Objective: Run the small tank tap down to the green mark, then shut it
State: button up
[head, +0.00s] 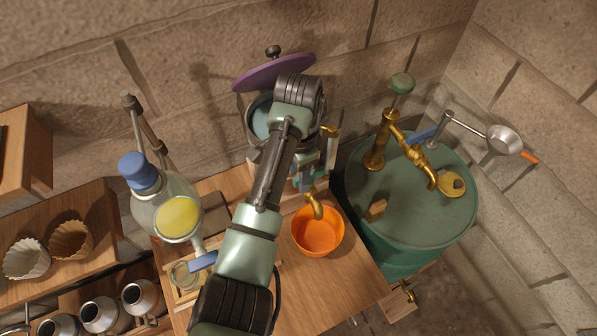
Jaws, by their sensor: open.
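The small tank (262,122) stands at the back of the wooden bench under a tilted purple lid (273,72). My arm hides most of it. Its brass tap (316,203) sticks out low at the front, with the spout over an orange bowl (319,231). I cannot tell whether anything flows. The green mark and the liquid level do not show clearly. My gripper (318,172) is in front of the tank, just above the tap, partly hidden by my own arm. It is open, and I cannot tell whether it touches the tap handle.
A large green drum (418,205) with a brass pump (385,140) stands close on the right. A glass flask with yellow liquid (178,218) and a blue cap stands on the left. Fluted cups (70,240) sit on a shelf. The bench's front right (335,285) is clear.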

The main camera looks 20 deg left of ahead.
jog(key=shift+f, duration=0.2)
jog(key=shift+c, duration=0.4)
grip_shut()
